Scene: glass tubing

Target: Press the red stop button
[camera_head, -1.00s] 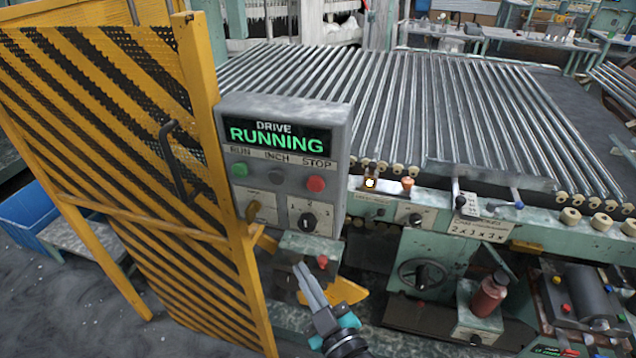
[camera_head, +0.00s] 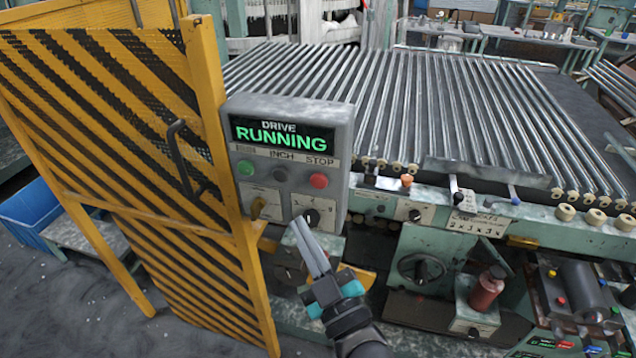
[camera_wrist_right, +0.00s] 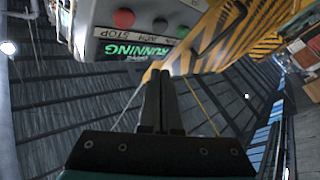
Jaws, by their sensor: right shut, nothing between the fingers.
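The red stop button (camera_head: 319,180) is under the word STOP on the right of the grey control box (camera_head: 342,140). In the right wrist view the box appears upside down, with the red button (camera_wrist_right: 124,18) above and left of the shut fingertips (camera_wrist_right: 160,75). A gap shows between fingers and button there. My left gripper is not in view.
A green button (camera_head: 245,168) and a grey button (camera_head: 279,174) sit left of the red one. A black rotary knob (camera_head: 311,216) is just behind my fingertips. A yellow-black striped guard (camera_head: 130,150) stands close on the left.

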